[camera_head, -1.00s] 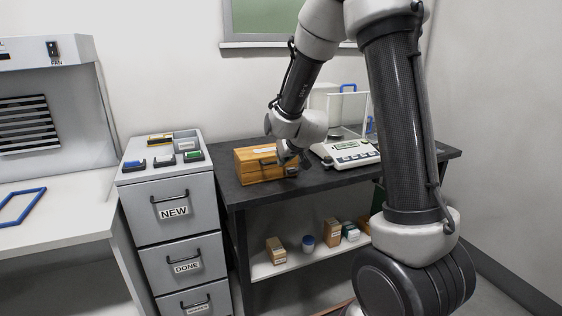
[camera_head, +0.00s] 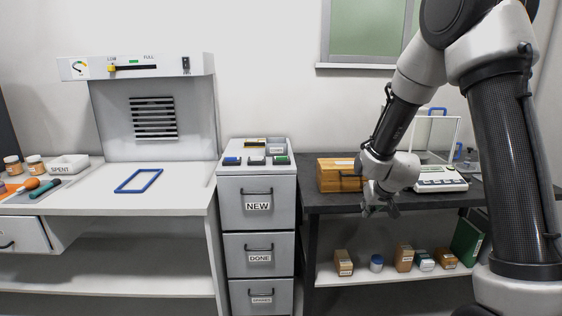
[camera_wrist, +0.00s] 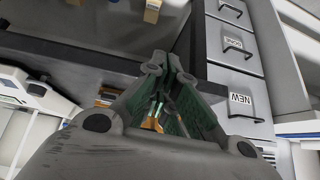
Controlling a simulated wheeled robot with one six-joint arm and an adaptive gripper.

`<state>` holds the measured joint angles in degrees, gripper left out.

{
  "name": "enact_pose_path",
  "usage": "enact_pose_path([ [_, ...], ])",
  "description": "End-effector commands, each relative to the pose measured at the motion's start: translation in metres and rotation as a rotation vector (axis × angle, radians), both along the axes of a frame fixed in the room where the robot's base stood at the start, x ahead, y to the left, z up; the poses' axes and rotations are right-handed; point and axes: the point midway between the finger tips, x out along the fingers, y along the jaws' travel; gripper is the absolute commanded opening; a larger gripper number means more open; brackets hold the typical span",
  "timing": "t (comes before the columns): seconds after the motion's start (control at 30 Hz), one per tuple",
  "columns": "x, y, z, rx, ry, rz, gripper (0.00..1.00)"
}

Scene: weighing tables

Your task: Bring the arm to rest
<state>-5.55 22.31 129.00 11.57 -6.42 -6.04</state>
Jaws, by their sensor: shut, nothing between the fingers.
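My gripper (camera_head: 379,208) hangs at the end of my arm in front of the dark table (camera_head: 327,200), a little below the level of its top. It points downward and holds nothing. In the wrist view my gripper (camera_wrist: 168,62) shows its fingers brought together, with the table edge and the drawer cabinet beyond. The wooden box (camera_head: 336,176) on the table is just behind my wrist, partly hidden by it. I cannot tell from the head view how far the fingers are from the table edge.
A grey drawer cabinet (camera_head: 257,218) with labelled drawers stands left of the dark table. The balance (camera_head: 440,180) stands right of my wrist. Small boxes and a jar sit on the shelf below (camera_head: 330,277). The fume hood bench (camera_head: 185,185) is at left, with a blue frame (camera_head: 139,181).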

Motion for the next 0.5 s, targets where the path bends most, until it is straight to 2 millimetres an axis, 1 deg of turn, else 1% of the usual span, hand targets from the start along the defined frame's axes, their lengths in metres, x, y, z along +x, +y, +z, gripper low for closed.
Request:
enact_pose_path([
  [0.03, -0.019, 0.001, -0.009, 0.004, 0.077, 0.008, 0.00],
  [0.07, -0.032, 0.002, -0.011, 0.008, 0.125, 0.015, 0.00],
  [0.1, -0.050, 0.003, -0.009, 0.012, 0.181, 0.022, 0.00],
  [0.17, -0.076, 0.003, -0.001, 0.015, 0.258, 0.032, 0.00],
  [0.2, -0.095, 0.002, 0.008, 0.017, 0.305, 0.036, 0.00],
  [0.27, -0.120, -0.001, 0.022, 0.017, 0.363, 0.042, 0.00],
  [0.3, -0.136, -0.003, 0.033, 0.016, 0.396, 0.046, 0.00],
  [0.37, -0.162, -0.006, 0.050, 0.013, 0.438, 0.050, 0.00],
  [0.4, -0.179, -0.010, 0.063, 0.009, 0.463, 0.051, 0.00],
  [0.47, -0.207, -0.015, 0.082, 0.003, 0.493, 0.050, 0.00],
  [0.5, -0.225, -0.019, 0.096, -0.003, 0.507, 0.049, 0.00],
])
